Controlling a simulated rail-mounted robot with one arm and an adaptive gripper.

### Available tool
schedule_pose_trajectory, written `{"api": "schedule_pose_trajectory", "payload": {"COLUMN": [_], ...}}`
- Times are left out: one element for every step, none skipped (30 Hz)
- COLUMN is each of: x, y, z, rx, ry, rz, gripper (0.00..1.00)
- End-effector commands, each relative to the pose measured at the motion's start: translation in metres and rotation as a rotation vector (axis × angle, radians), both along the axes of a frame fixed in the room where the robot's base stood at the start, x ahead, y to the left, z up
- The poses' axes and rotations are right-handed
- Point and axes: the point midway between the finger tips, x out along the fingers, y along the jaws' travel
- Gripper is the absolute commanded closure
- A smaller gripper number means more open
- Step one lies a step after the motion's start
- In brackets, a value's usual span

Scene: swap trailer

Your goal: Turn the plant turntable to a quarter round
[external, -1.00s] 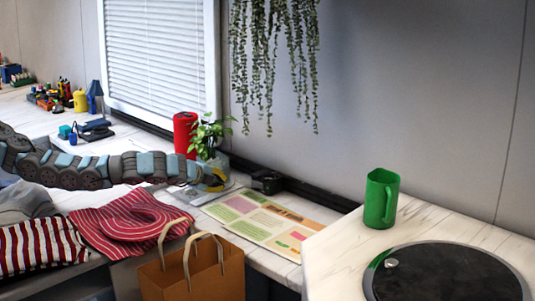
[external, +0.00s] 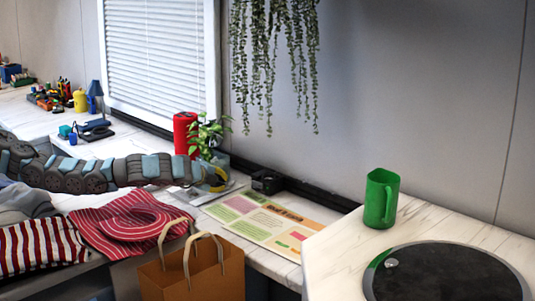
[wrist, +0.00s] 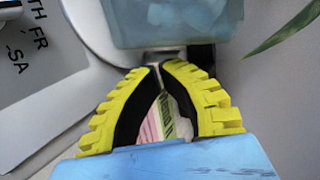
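A leafy plant (external: 207,137) stands in a pale blue pot beside a red cylinder in the external view. The pot (wrist: 170,22) fills the top of the wrist view, over a pale rounded rim (wrist: 92,22) that looks like its turntable; most of that is hidden. My gripper (wrist: 160,68) is at the near side of the pot, low by the rim. Its yellow-ridged fingers come together at the tips and look shut; I see nothing held. Whether the tips touch the turntable is unclear. In the external view my gripper (external: 217,180) is small beside the pot.
The red cylinder (external: 185,132) stands close behind my arm. A colourful poster (external: 270,222) lies to the right on the counter. A striped red cloth (external: 125,222) and a paper bag (external: 190,275) are in front. A black disc (external: 450,275) and green mug (external: 381,199) are far right.

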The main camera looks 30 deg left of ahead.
Motion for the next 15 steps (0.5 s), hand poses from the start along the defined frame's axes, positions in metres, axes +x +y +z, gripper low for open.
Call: {"api": "schedule_pose_trajectory", "payload": {"x": [-0.003,-0.005,-0.007,-0.009,-0.011,-0.014,-0.017,-0.019,-0.023,-0.025,-0.028,-0.032,-0.035,-0.039,-0.043], "y": [0.001,0.001,0.002,0.003,0.003,0.004,0.005,0.006,0.007,0.008,0.010,0.011,0.011,0.011,0.011], "z": [0.001,0.001,0.001,0.001,0.002,0.004,0.004,0.004,0.003,0.002,0.002,0.002,0.004,0.009,0.012], "rx": [0.002,0.002,0.003,0.002,0.000,-0.002,-0.002,-0.002,0.000,0.001,0.001,0.000,-0.001,-0.002,-0.002], "ry": [0.001,0.001,0.001,0.000,-0.001,-0.002,-0.002,-0.002,-0.001,-0.001,0.000,0.000,0.000,-0.001,-0.001], "rz": [-0.001,0.000,-0.001,-0.001,0.000,0.000,0.000,0.001,0.002,0.004,0.005,0.006,0.006,0.005,0.005], "gripper": [1.00,1.00,1.00,1.00,1.00,1.00,1.00,1.00,1.00,1.00,1.00,1.00,1.00,1.00,1.00]}}
